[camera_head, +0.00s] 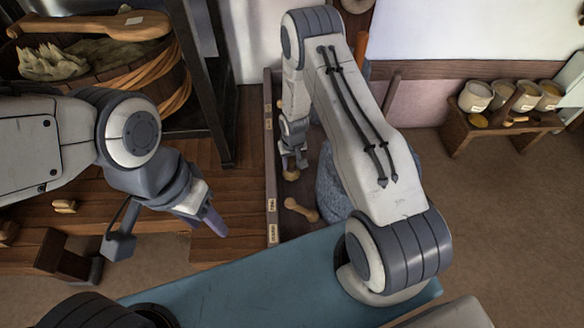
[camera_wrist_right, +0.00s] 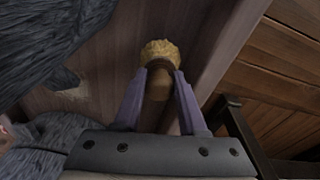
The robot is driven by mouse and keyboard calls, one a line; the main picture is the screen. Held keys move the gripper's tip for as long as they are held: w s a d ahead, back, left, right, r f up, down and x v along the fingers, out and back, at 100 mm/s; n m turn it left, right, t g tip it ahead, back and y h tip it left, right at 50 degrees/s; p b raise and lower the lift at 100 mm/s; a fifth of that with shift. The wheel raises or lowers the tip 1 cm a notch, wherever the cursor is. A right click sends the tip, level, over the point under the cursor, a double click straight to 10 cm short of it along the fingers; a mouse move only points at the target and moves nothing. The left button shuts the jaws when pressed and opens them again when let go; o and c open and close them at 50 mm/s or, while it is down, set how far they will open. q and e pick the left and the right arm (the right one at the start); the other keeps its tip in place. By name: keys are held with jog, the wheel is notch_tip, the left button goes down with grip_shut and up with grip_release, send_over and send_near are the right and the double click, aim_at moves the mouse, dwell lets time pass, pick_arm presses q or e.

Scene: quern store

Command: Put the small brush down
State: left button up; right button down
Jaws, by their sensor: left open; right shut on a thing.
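The small brush shows in the right wrist view with pale yellow bristles (camera_wrist_right: 160,52) and a brown wooden body between the fingers. My right gripper (camera_wrist_right: 158,82) is shut on it, with the bristles pointing away past the fingertips. In the head view my right gripper (camera_head: 292,158) hangs over a long wooden compartment, and a bit of the brush (camera_head: 291,175) shows just below its fingers. I cannot tell whether the brush touches anything beneath it. My left gripper (camera_head: 167,232) is open and empty, with its fingers wide apart over the wooden floor at left.
A low labelled board (camera_head: 271,205) edges the compartment. A wooden tool (camera_head: 301,209) lies inside it, next to a grey, rough-textured sack-like thing (camera_head: 331,185). A basket (camera_head: 150,75) stands at back left. A small bench (camera_head: 465,130) with several jars stands at right.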

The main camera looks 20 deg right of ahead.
aim_at(292, 168)
jog(key=shift+f+b, duration=0.3)
jog(key=shift+f, duration=1.25)
jog(key=shift+f, duration=0.15)
jog(key=shift+c, duration=2.4)
grip_release()
